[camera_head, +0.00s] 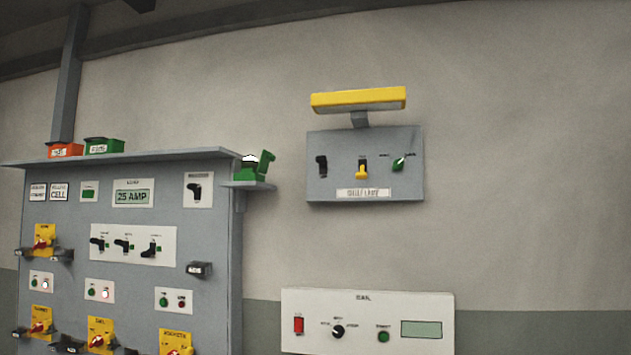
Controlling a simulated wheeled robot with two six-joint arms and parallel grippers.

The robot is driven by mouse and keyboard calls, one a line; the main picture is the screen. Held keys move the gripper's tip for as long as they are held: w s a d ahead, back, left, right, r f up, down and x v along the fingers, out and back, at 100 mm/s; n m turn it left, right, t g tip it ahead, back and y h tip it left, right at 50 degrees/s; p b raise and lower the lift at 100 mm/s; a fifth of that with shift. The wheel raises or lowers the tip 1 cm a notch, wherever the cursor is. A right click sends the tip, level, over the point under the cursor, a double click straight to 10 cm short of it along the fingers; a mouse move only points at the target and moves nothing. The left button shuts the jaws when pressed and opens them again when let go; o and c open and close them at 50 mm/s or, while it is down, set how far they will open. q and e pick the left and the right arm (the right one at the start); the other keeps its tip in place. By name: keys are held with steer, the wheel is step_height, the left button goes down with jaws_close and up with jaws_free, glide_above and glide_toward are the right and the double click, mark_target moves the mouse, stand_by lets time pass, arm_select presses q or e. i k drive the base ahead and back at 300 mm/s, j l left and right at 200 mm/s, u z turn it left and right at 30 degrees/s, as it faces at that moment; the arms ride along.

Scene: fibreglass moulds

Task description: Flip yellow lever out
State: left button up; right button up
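A small yellow lever (362,171) sits in the middle of a grey wall-mounted box (410,185) in the head view. Its yellow tip points down, below a small dark-and-yellow mount. A black lever (321,165) is to its left and a green knob (399,163) with a white pointer is to its right on the same box. A yellow-topped lamp (358,99) stands on a short post above the box. Neither of my grippers shows in this view.
A large grey cabinet (140,215) with switches and yellow-backed red knobs fills the left. A small shelf (248,185) with a green object juts from its right side. A white panel (367,340) is below the box. The wall at right is bare.

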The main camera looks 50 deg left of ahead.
mark_target(362, 175)
steer(key=u, duration=1.4)
